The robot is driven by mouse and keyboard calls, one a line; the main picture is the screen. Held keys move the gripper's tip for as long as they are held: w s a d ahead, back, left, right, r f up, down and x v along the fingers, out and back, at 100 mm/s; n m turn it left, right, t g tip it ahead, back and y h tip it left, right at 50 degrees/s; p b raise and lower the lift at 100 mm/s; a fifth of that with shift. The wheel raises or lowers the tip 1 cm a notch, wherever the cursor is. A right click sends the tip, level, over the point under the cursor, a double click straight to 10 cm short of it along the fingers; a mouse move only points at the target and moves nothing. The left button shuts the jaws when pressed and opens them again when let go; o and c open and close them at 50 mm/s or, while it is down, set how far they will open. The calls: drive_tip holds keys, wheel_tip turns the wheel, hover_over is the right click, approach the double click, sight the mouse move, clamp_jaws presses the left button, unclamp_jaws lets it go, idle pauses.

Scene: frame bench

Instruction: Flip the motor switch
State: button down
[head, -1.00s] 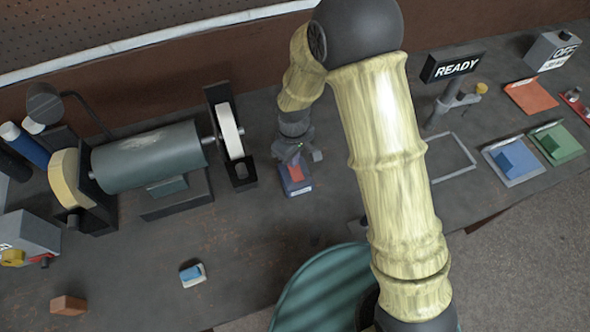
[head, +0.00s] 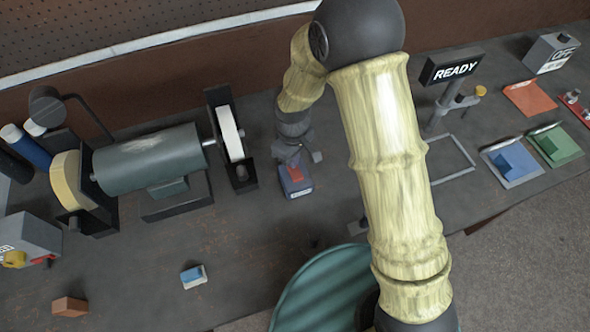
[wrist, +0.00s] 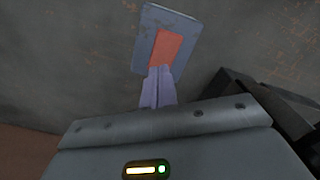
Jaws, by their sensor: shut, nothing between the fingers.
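The motor switch is a blue-grey box with a red rocker on the bench. In the head view the switch box (head: 297,191) stands right of the grinder, just below my gripper (head: 291,163). In the wrist view the red rocker (wrist: 166,49) fills the middle of the box face (wrist: 150,22). The closed fingertips of my gripper (wrist: 159,71) are at the rocker's near edge. I cannot tell whether they touch it. My gripper is shut and holds nothing. The fingers hide part of the box's near end.
The bench grinder (head: 150,158) with its wheels stands to the left. A READY sign (head: 457,69) on a post is at the right, near green (head: 556,146) and blue (head: 512,163) trays. A blue-and-white block (head: 193,276) and a brown block (head: 69,306) lie in front.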

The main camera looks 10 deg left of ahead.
wheel_tip(320, 180, up, 6)
drive_tip(key=p, duration=0.3)
drive_tip(key=shift+f+p, duration=0.25)
drive_tip(key=shift+p, duration=0.1)
idle(0.5)
drive_tip(key=s+d+r+m+t, duration=0.1)
drive_tip(key=s+d+r+m, duration=0.1)
drive_tip(key=d, duration=0.6)
drive_tip(key=s+d+r+m+b, duration=0.1)
drive_tip(key=s+d+r+m, duration=0.1)
drive_tip(key=d+r+m, duration=0.3)
drive_tip(key=s+d+r+m+t+b, duration=0.1)
drive_tip(key=s+d+r+m, duration=0.2)
drive_tip(key=d, duration=0.9)
drive_tip(key=shift+d+r+m+t, duration=0.3)
drive_tip(key=shift+r+m, duration=0.45)
drive_tip(key=shift+m, duration=0.35)
drive_tip(key=shift+a, duration=0.15)
